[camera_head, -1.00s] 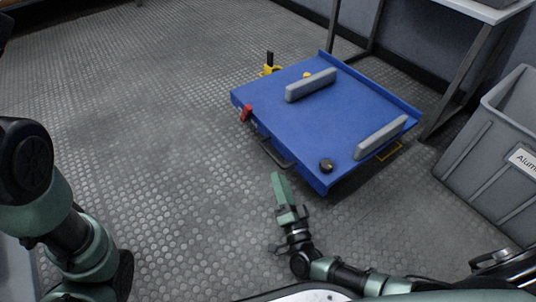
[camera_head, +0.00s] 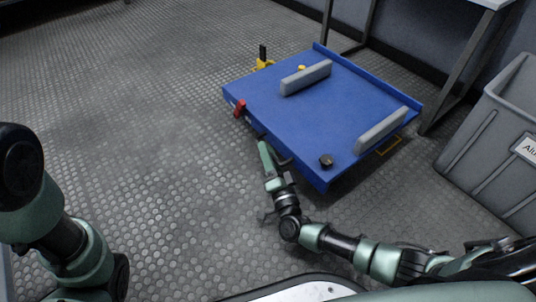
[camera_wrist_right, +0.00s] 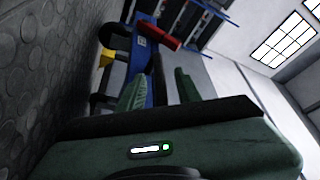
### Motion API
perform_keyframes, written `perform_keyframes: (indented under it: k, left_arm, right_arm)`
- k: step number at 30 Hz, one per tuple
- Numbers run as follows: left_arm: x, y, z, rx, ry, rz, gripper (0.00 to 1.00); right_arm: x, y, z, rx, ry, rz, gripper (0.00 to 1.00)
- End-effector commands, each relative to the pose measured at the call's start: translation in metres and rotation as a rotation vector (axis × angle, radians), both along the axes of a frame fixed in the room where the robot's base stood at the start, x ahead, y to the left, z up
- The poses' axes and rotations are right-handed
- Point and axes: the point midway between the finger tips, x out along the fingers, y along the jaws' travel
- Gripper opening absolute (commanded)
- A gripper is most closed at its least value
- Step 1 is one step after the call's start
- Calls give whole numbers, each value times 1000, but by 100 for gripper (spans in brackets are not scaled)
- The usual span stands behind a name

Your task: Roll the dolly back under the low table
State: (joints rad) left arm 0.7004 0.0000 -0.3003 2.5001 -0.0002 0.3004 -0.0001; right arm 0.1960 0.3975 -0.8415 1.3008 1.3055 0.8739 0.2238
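The blue dolly (camera_head: 350,100) stands on the floor in the head view, with two grey padded bars on its deck, a red part (camera_head: 239,108) at its front left corner and a black knob (camera_head: 326,161) near its front right corner. A dark handle (camera_head: 284,160) is on its near side. My right gripper (camera_head: 265,152) is at that handle; contact cannot be told. In the right wrist view its two green fingers (camera_wrist_right: 160,88) are apart, with the blue dolly side (camera_wrist_right: 142,50) beyond them. The low table (camera_head: 490,3) shows partly at the top right. My left gripper is out of view.
A grey bin (camera_head: 490,140) with a label stands at the right. A yellow part with a black post (camera_head: 264,60) is by the dolly's far left side. Table legs (camera_head: 465,75) stand behind the dolly. The textured floor at left is clear.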

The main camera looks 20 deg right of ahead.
Motion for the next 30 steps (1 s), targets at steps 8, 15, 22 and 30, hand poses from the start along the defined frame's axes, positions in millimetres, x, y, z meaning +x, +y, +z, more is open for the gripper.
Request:
perform_keyframes:
  k: [8,15,22,30]
  left_arm:
    - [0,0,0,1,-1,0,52]
    - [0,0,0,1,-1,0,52]
    - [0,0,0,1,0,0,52]
    - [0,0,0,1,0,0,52]
  right_arm:
    - [0,0,0,-1,0,0,0]
    - [-1,0,0,-1,0,0,0]
    - [-1,0,0,-1,0,0,0]
    - [-1,0,0,-1,0,0,0]
